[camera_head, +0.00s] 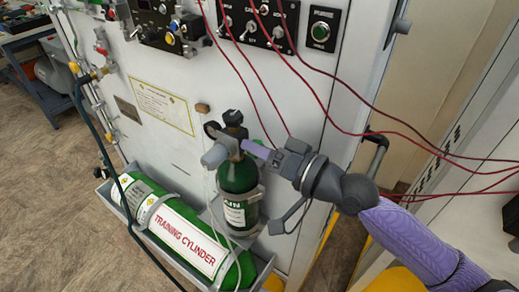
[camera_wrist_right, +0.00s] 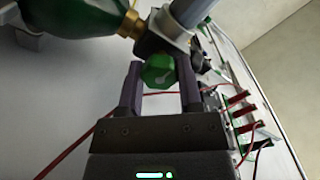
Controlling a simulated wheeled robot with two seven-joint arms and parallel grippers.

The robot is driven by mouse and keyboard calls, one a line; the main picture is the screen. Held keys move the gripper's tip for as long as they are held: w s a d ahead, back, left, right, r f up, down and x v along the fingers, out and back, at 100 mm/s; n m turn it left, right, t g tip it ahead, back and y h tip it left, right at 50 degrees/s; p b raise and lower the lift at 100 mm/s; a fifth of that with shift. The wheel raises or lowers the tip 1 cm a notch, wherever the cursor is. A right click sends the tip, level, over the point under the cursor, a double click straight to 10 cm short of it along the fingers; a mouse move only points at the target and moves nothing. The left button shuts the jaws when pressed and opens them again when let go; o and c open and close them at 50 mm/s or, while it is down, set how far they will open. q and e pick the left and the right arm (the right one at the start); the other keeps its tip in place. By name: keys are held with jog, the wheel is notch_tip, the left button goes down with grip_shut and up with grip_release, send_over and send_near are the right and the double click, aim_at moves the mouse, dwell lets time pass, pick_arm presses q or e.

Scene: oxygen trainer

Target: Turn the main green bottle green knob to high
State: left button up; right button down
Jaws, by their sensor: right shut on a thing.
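The main green bottle (camera_head: 238,180) stands upright against the white panel, with a black and grey valve (camera_head: 232,118) on top. In the wrist view, the bottle (camera_wrist_right: 85,14) shows at top left with its brass neck. The green knob (camera_wrist_right: 159,72) sits on the valve, between the two dark fingers of my right gripper (camera_wrist_right: 158,76). My right gripper (camera_head: 250,149) reaches in from the right at the valve and is shut on the knob. In the head view the fingers largely hide the knob. My left gripper is not in view.
A green training cylinder (camera_head: 185,235) lies in a grey tray (camera_head: 262,268) beneath the bottle. Red cables (camera_head: 375,133) hang in front of the panel near my right arm. A switch box (camera_head: 258,22) is above. A dark hose (camera_head: 112,170) runs down at left.

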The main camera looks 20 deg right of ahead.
dwell(0.4)
jog(key=shift+c, duration=1.3)
grip_release()
jog(key=b+v, duration=0.1)
jog(key=v, duration=0.9)
jog(key=shift+f, duration=0.1)
